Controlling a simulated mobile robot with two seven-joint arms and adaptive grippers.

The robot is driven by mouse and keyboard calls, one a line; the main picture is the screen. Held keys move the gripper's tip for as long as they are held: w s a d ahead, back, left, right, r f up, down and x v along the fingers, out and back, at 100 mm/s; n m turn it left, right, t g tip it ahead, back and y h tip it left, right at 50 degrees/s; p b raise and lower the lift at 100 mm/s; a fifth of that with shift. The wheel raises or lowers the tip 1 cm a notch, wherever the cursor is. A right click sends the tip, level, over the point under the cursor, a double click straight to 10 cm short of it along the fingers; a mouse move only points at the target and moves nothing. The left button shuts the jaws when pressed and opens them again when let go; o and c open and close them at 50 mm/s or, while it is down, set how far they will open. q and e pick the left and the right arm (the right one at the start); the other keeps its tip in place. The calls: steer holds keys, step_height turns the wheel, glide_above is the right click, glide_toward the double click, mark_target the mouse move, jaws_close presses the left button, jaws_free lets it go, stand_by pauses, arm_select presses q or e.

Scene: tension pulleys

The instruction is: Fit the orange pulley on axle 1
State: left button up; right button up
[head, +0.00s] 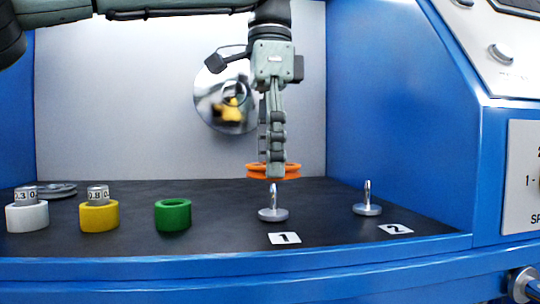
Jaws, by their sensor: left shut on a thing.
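My left gripper (272,170) points straight down and is shut on the orange pulley (290,171). The pulley is level and looks like a grooved disc. It is held over axle 1 (273,213), a metal pin on a round base behind the label 1 (285,238). The pulley's lower edge appears just above the pin's tip; whether they touch or line up in depth I cannot tell. The gripper's fingers hide the middle of the pulley. My right gripper is not in view.
Axle 2 (367,203) stands bare to the right. White (27,217), yellow (99,217) and green (173,215) rings stand at the left, with numbered metal cylinders on the white and yellow ones. A shiny disc (222,97) is on the back wall. Blue walls enclose the black floor.

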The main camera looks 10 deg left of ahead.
arm_select(q)
steer(key=shift+f, duration=0.1)
steer(key=shift+f+b, duration=1.2)
steer(key=shift+f, duration=0.15)
steer(key=shift+f, duration=0.15)
steer(key=shift+f+b, duration=0.75)
steer(key=shift+f, duration=0.1)
steer(key=shift+r, duration=0.1)
stand_by(0.4)
